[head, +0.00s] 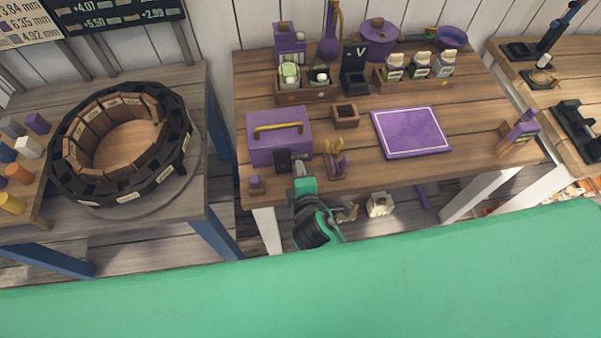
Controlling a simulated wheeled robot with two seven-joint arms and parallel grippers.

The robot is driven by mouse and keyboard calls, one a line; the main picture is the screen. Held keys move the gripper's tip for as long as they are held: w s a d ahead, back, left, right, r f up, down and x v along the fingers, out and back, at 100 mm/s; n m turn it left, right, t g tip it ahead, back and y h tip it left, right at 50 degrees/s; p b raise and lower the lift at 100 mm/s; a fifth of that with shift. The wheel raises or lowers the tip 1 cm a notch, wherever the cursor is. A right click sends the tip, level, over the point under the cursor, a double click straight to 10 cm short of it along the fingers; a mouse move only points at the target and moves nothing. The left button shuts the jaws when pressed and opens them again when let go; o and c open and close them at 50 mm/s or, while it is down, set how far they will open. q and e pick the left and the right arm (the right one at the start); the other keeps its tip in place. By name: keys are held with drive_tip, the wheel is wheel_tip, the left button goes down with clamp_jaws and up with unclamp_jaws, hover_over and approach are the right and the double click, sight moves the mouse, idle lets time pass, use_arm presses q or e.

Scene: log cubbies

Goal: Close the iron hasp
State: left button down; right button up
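A purple box (265,146) with a gold handle (279,127) on its lid stands at the front left of the middle table. A dark piece that looks like the iron hasp (283,160) shows on its front face, near the right corner. It is too small to tell how far the hasp is swung. My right gripper (300,170) is at the table's front edge, just right of and below the hasp. Whether it touches the hasp or box cannot be told. Its fingers are too small to read. My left gripper is out of view.
A gold and purple stand (336,160) is close to the right of my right gripper. A small wooden box (345,116) and a purple mat (411,132) lie farther right. A small purple block (256,184) sits at the front left corner.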

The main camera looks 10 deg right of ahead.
drive_tip(key=shift+s, duration=0.1)
drive_tip(key=b+v, duration=0.3)
drive_tip(key=v, duration=1)
drive_tip(key=shift+s, duration=0.25)
drive_tip(key=shift+r, duration=0.1)
drive_tip(key=shift+c, duration=0.4)
